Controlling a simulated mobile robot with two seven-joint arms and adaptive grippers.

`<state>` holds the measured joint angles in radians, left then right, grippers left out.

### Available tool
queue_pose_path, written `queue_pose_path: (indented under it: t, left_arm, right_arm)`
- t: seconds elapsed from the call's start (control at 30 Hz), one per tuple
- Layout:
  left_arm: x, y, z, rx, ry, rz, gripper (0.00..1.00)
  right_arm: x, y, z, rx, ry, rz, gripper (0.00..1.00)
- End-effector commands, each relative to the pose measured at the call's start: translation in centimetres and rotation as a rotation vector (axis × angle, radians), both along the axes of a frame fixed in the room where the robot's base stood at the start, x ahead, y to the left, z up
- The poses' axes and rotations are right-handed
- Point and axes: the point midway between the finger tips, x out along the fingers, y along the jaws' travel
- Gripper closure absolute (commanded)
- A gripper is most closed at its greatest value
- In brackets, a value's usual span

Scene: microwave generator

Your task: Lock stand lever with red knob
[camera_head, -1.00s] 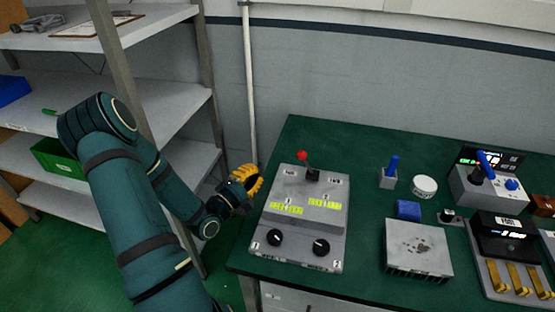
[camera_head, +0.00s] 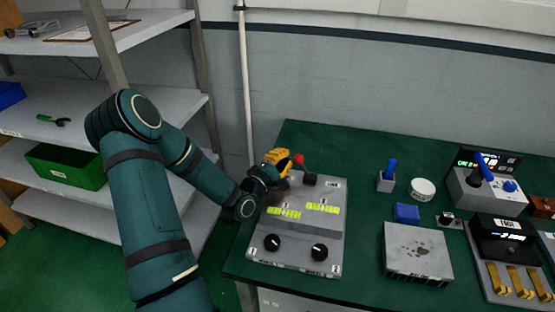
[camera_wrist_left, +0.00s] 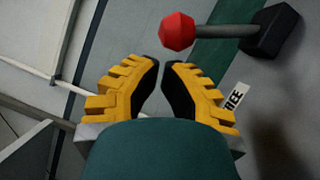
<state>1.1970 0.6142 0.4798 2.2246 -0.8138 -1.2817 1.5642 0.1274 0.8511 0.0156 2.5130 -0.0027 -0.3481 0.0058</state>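The stand lever with its red knob (camera_head: 299,159) rises from a black base (camera_head: 309,179) at the top of the grey control box (camera_head: 295,228). In the left wrist view the red knob (camera_wrist_left: 177,31) sits just beyond the fingertips, on a grey rod leading to the black base (camera_wrist_left: 270,31). My left gripper (camera_head: 284,163), with yellow fingers, is beside the knob on its left. In the left wrist view its fingers (camera_wrist_left: 160,69) are parted by a small gap, with nothing between them. A label reading "FREE" (camera_wrist_left: 235,97) shows near the fingers. My right gripper is not in view.
A green table (camera_head: 350,150) holds the box. A blue-handled switch (camera_head: 387,175), a white round container (camera_head: 422,189), a blue block (camera_head: 406,213) and a metal heat sink (camera_head: 418,250) stand to the right. Shelves (camera_head: 60,125) are at the left.

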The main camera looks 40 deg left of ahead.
Motion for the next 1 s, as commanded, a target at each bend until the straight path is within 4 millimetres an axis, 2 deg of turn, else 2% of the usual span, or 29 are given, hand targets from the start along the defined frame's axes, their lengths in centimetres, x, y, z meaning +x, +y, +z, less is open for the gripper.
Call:
queue_pose_path:
  t: [1.0]
  left_arm:
    - [0.38,-0.71,0.96,0.098,0.053,-0.001,1.0]
  right_arm:
    - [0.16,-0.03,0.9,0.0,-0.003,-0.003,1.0]
